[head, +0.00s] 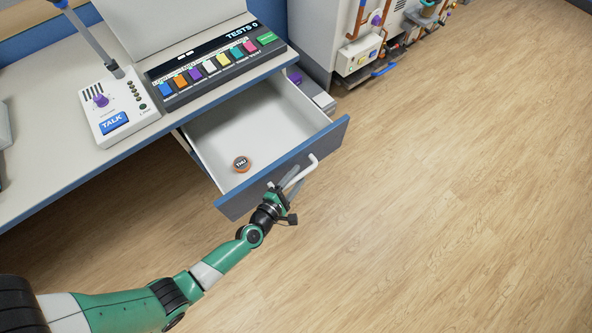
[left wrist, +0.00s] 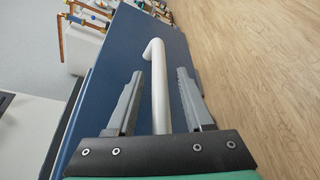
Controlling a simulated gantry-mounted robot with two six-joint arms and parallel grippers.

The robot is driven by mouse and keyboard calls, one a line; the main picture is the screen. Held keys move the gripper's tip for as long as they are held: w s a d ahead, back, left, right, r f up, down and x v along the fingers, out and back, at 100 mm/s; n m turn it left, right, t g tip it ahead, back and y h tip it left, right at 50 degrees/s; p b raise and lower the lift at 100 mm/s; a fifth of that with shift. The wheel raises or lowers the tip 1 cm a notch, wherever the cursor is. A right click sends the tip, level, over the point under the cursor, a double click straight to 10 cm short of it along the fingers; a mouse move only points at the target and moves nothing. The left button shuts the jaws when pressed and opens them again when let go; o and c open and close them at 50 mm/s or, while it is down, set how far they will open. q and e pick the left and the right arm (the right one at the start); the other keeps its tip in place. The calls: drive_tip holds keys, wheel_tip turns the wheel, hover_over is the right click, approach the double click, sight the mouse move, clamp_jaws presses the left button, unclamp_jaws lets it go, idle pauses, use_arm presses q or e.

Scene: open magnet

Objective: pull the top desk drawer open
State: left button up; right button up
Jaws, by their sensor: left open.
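The top desk drawer (head: 262,128) stands pulled out from under the desk top, its white inside showing. The drawer's blue-edged front carries a white bar handle (head: 301,172), which also shows in the left wrist view (left wrist: 157,85). My left gripper (head: 288,184) is at the handle. In the left wrist view my left gripper (left wrist: 158,95) is open, with one finger on each side of the handle bar and visible gaps between. My right gripper is in neither view.
The desk (head: 60,165) holds a TALK intercom (head: 118,108) and a TESTS panel (head: 210,68) with coloured buttons. A grey cabinet (head: 330,40) with pipes stands at the back. The wooden floor to the right of the drawer is clear.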

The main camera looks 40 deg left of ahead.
use_arm(q)
drive_tip(key=shift+s, duration=0.1)
drive_tip(key=shift+s+r, duration=0.15)
drive_tip(key=shift+s, duration=0.15)
drive_tip(key=p+v, duration=0.3)
drive_tip(key=v, duration=0.8)
drive_tip(key=shift+w, duration=0.1)
